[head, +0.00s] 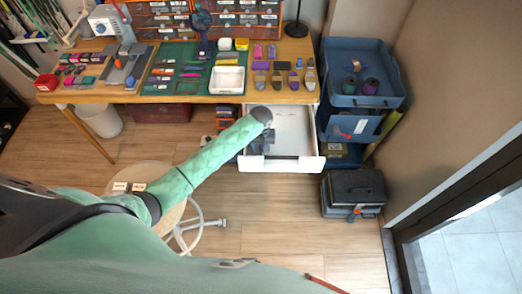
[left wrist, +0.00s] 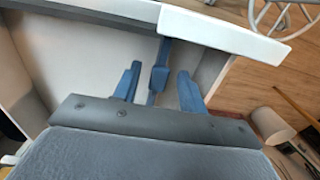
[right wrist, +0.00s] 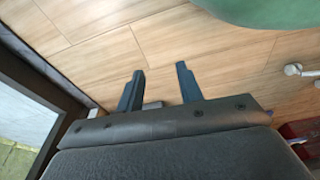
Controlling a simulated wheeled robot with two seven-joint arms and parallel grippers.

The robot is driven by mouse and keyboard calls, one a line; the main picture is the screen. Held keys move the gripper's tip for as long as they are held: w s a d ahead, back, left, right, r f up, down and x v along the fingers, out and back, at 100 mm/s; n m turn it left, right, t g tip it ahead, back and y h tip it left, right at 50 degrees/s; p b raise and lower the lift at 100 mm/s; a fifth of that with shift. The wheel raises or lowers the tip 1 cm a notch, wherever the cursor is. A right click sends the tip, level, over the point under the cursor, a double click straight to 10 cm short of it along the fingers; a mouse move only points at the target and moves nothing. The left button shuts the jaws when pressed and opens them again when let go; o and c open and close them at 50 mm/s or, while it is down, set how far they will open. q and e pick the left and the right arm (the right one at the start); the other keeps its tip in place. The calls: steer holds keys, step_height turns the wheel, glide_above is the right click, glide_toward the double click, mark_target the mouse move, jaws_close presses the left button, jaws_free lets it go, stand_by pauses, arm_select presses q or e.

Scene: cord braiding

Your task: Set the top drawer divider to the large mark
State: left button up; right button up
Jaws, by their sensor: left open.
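The top drawer (head: 300,163) is pulled out below the workbench, white and open at the top. In the left wrist view the drawer's white front (left wrist: 225,36) crosses the top of the picture. A thin blue divider (left wrist: 160,78) with a thicker block on it stands inside the drawer. My left gripper (left wrist: 158,88) is open, its blue fingers on either side of the divider, with visible gaps. In the head view this gripper (head: 260,143) is at the drawer's left part, and my forearm partly covers it. No size mark can be made out. My right gripper (right wrist: 160,88) is open and empty above the wood floor.
The workbench (head: 190,93) above the drawer holds mats, tools and a white tray (head: 227,80). A blue cart (head: 365,100) stands right of the drawer, with a black case (head: 353,188) on the floor before it. A round stool (head: 150,180) stands at left under my arm.

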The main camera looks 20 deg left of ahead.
arm_select(q)
steer(key=shift+f+p, duration=0.35)
steer(key=shift+f, duration=1.45)
arm_select(e)
steer(key=shift+s+d+f, duration=0.45)
steer(key=shift+s+f, duration=0.1)
steer(key=shift+f, duration=0.25)
arm_select(q)
jaws_close()
arm_select(e)
steer(key=shift+d, duration=0.15)
